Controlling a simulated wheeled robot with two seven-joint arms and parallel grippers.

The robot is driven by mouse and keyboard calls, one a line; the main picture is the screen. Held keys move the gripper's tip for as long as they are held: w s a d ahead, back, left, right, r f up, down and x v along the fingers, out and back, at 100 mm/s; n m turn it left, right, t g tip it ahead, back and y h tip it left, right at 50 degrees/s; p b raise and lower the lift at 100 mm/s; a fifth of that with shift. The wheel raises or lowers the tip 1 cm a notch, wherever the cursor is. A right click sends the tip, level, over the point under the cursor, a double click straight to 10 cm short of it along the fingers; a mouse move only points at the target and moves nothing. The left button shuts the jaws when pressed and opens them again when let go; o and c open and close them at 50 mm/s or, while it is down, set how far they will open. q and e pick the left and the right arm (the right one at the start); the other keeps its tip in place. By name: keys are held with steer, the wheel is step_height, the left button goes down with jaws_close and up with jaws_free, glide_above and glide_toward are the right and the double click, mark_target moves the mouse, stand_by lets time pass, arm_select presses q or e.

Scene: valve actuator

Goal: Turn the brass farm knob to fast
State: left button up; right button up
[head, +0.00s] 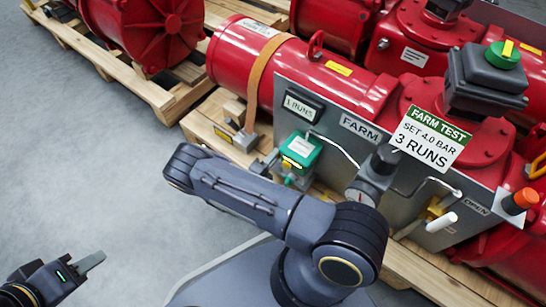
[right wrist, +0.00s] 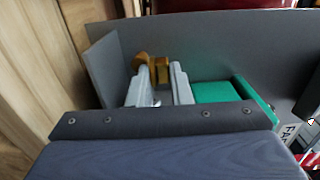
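The brass knob (right wrist: 161,66) shows in the right wrist view beside a green body (right wrist: 232,97). The fingers of my right gripper (right wrist: 160,86) reach up to it, with brass showing at and between their tips. I cannot tell whether they press on it. In the head view my right gripper (head: 264,165) is at the left side of the green unit (head: 301,150) on the FARM panel (head: 359,129); the knob is not clearly visible there. The knob's setting marks cannot be read. My left gripper (head: 90,262) is low at the left, away from the panel, seen edge-on.
A sign (head: 430,137) reads "FARM TEST, SET 4.0 BAR, 3 RUNS"; a counter (head: 302,105) reads "1 RUNS". A gauge (head: 362,193) and a white-handled lever (head: 441,222) are on the panel. Red actuators stand on wooden pallets (head: 150,92). Floor is clear at left.

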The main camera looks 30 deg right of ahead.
steer(key=shift+r, duration=0.15)
jaws_close()
steer(key=shift+r+n+t+p, duration=0.15)
steer(key=shift+n+t+p, duration=0.15)
steer(key=shift+t, duration=0.1)
steer(key=shift+s+d+n+t+y, duration=0.1)
steer(key=shift+n+t+y, duration=0.4)
steer(key=shift+t+y, duration=0.15)
steer(key=o, duration=0.6)
jaws_free()
